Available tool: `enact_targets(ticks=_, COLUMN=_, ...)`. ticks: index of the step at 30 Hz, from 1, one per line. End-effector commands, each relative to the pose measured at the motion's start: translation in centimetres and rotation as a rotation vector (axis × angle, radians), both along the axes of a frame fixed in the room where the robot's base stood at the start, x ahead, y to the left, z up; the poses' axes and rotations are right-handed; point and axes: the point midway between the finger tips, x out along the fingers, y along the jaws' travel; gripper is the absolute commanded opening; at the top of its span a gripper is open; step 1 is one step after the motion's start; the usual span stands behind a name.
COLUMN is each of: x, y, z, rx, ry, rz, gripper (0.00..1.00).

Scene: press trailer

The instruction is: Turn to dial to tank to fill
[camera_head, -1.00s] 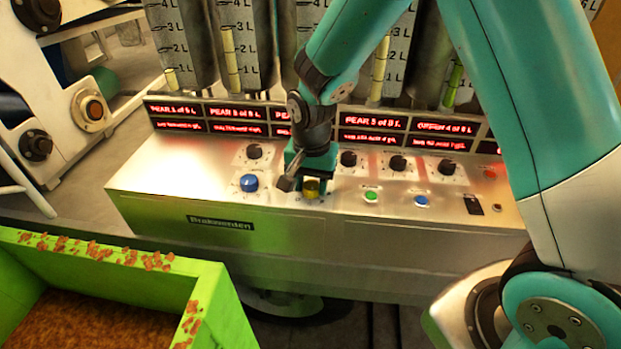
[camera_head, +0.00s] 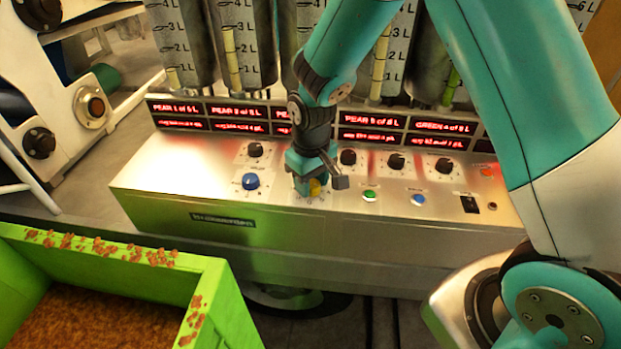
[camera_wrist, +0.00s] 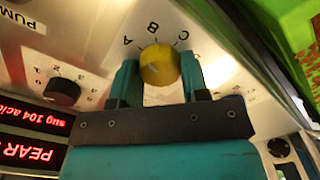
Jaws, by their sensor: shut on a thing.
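The yellow dial (camera_head: 315,187) is on the front of the metal control panel (camera_head: 420,228). In the wrist view the yellow dial (camera_wrist: 159,64) sits between the two teal fingers of my gripper (camera_wrist: 158,76), which is shut on its sides. Letters A, B and C are marked around it. A pale mark shows on the dial's left side, but I cannot tell exactly which letter it points to. In the head view my gripper (camera_head: 308,183) reaches down to the dial and hides part of it. Measuring tanks (camera_head: 240,45) with litre scales stand behind.
Black knobs (camera_head: 348,157) line the panel behind, below red-lit displays (camera_head: 372,128). A green bin (camera_head: 215,290) stands front left.

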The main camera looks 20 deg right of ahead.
Motion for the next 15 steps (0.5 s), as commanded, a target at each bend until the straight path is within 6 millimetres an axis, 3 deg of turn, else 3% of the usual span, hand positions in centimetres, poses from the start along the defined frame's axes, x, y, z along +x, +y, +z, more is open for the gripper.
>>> enact_targets(ticks=15, x=0.35, y=0.01, z=0.22, rx=0.0, ry=-0.012, rz=0.315, gripper=0.18)
